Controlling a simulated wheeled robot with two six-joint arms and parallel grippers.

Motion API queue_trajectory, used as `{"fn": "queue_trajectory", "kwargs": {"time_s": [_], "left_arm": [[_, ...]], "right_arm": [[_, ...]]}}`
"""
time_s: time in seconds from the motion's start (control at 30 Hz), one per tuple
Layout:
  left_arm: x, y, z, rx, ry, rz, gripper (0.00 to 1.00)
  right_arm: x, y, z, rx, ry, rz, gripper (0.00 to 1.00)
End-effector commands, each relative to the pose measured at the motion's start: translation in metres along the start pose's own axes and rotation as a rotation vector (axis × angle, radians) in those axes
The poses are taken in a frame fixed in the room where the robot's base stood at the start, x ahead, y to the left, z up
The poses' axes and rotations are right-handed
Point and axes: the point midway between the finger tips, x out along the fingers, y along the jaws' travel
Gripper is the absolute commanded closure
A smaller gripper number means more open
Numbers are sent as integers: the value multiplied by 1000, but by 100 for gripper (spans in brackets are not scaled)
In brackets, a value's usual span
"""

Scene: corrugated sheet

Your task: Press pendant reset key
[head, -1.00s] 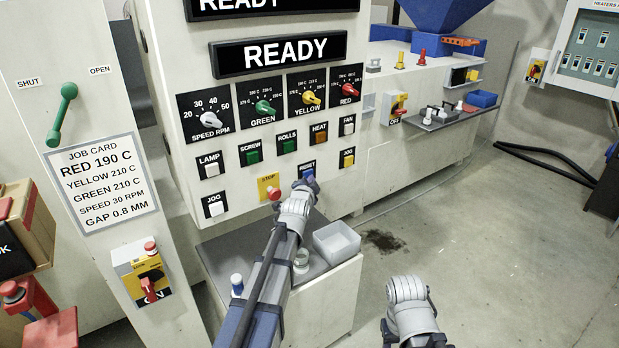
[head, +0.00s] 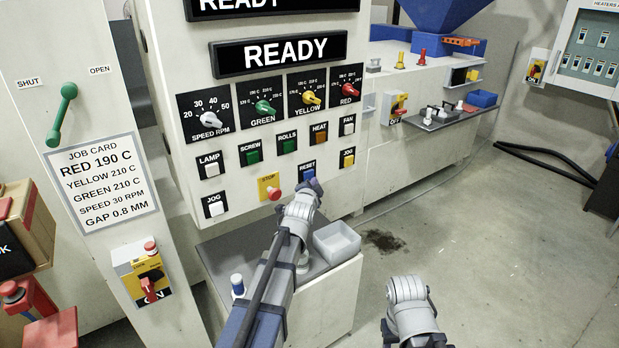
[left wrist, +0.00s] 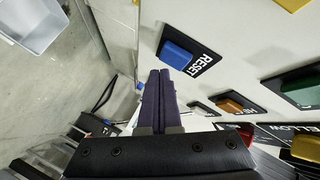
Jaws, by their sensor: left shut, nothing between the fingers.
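The blue RESET key (head: 308,174) is on the lower right of the white control panel, under its RESET label. It also shows in the left wrist view (left wrist: 176,54), seen close and at an angle. My left gripper (head: 314,185) is just below and in front of the key in the head view, overlapping its lower edge. In the left wrist view its dark fingers (left wrist: 160,74) are shut together and empty, with their tips a little below and left of the key. A gap shows between them there. Of my right arm only a link shows; its gripper is out of view.
A red STOP button (head: 274,192) on a yellow plate is left of the key. A grey bin (head: 338,240) stands on the shelf below. The floor at right is open.

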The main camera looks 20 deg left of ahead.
Motion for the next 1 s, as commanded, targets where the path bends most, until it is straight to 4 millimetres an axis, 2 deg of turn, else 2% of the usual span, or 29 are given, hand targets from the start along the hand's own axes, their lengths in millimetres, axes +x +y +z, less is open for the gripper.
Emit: {"fn": "queue_trajectory", "kwargs": {"time_s": [0.5,1.0], "left_arm": [[-32,23,-22,2,1,1,100],[-35,25,-25,0,0,0,100]], "right_arm": [[0,0,0,0,0,0,50],[0,0,0,0,0,0,50]]}}
